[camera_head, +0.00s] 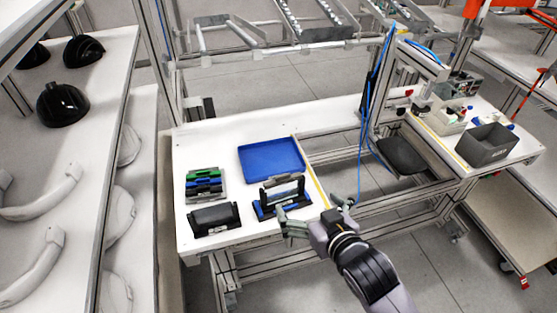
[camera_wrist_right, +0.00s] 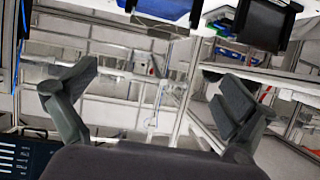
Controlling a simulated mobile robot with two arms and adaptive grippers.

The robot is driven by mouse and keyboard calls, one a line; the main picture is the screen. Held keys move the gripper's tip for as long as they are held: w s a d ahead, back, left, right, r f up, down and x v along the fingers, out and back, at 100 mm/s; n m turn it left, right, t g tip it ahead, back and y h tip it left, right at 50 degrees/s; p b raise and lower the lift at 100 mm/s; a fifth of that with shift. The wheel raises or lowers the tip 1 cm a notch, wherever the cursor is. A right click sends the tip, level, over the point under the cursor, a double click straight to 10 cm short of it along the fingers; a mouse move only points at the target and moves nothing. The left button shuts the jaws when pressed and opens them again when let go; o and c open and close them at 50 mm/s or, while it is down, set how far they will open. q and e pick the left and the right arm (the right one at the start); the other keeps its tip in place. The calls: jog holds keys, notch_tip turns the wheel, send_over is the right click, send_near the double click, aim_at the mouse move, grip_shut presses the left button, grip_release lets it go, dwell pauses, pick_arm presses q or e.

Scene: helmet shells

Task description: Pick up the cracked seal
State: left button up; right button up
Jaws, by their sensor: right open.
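I cannot make out a crack on any part, so I cannot tell which piece is the cracked seal. A blue-based holder (camera_head: 268,211) with black ends and a pale bar across it stands at the table's front right. A stack of green, blue, black and grey strips (camera_head: 205,184) lies at the left. A black holder (camera_head: 214,219) stands in front of the stack. My right gripper (camera_head: 313,213) is open and empty, just right of the blue-based holder, by the table's front right corner. Its spread fingers also show in the right wrist view (camera_wrist_right: 158,92), with nothing between them. My left gripper is not in view.
An empty blue tray (camera_head: 272,157) lies at the back of the white table (camera_head: 215,141). Blue hoses (camera_head: 368,110) hang from a frame to the right. A grey bin (camera_head: 487,145) stands on the far right bench. A shelf with black helmet shells (camera_head: 62,104) is at the left.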

jog(key=p, duration=0.2)
send_near(283, 177)
jog(key=x, duration=0.5)
jog(key=shift+w+a, duration=0.1)
jog(key=shift+w, duration=0.15)
jog(key=shift+p+x, duration=0.85)
jog(key=shift+x, duration=1.7)
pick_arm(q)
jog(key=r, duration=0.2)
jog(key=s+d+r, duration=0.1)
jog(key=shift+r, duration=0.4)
pick_arm(e)
jog(key=shift+s+f, duration=0.1)
jog(key=shift+f, duration=0.05)
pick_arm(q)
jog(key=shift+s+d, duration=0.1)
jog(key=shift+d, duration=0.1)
pick_arm(e)
jog(key=c, duration=0.6)
